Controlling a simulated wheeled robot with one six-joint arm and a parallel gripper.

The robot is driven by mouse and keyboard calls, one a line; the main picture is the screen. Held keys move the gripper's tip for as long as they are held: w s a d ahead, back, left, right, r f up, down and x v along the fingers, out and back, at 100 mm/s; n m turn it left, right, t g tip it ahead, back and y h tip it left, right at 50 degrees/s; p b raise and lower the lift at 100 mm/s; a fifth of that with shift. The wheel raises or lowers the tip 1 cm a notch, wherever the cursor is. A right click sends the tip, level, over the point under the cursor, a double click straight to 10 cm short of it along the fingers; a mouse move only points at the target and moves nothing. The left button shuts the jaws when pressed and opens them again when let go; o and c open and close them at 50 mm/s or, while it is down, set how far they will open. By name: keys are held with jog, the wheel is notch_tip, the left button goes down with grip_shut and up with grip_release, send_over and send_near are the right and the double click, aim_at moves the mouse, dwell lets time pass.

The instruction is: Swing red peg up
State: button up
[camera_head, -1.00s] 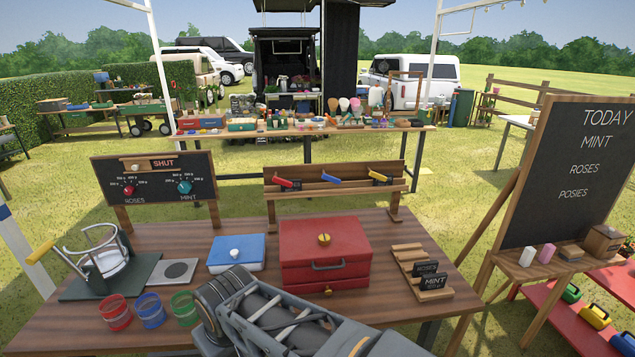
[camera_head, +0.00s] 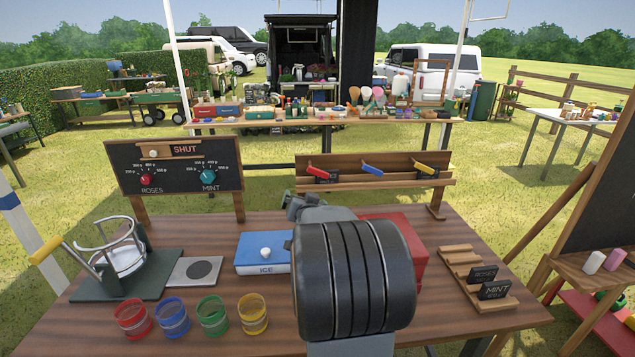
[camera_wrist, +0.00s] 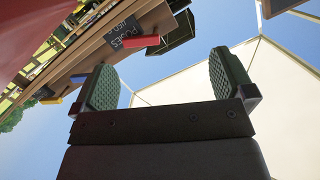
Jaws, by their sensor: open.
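The red peg (camera_head: 319,173) is at the left on the wooden peg rack (camera_head: 340,185), slanting down to the right. In the wrist view the red peg (camera_wrist: 142,41) shows beyond the fingertips, in the gap between them and closer to the left finger. A dark label beside it is seen at a slant. My gripper (camera_wrist: 165,75) is open and empty, its two green ribbed pads wide apart. In the head view my arm reaches toward the rack and its end is small below the red peg; the fingertips cannot be made out there.
A blue peg (camera_head: 372,168) and a yellow peg (camera_head: 425,169) sit farther right on the rack. The board marked SHUT (camera_head: 175,168) stands left. A blue ICE box (camera_head: 262,262) and a red box (camera_head: 408,240), partly hidden by my arm, are on the table. Several coloured tins (camera_head: 172,318) stand in front.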

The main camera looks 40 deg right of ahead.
aim_at(318, 174)
jog(key=d, duration=0.2)
jog(key=d+m+h, duration=0.1)
jog(key=d, duration=0.1)
jog(key=d+t+h, duration=0.1)
jog(key=d, duration=0.1)
jog(key=shift+s+d+r+m, duration=0.15)
jog(key=shift+s+d+m, duration=0.1)
jog(key=shift+s+m, duration=0.05)
jog(key=p+x, duration=0.2)
jog(key=x, duration=1)
jog(key=shift+w+d, duration=0.1)
jog(key=shift+d, duration=0.1)
jog(key=shift+c, duration=0.3)
jog(key=c, duration=0.7)
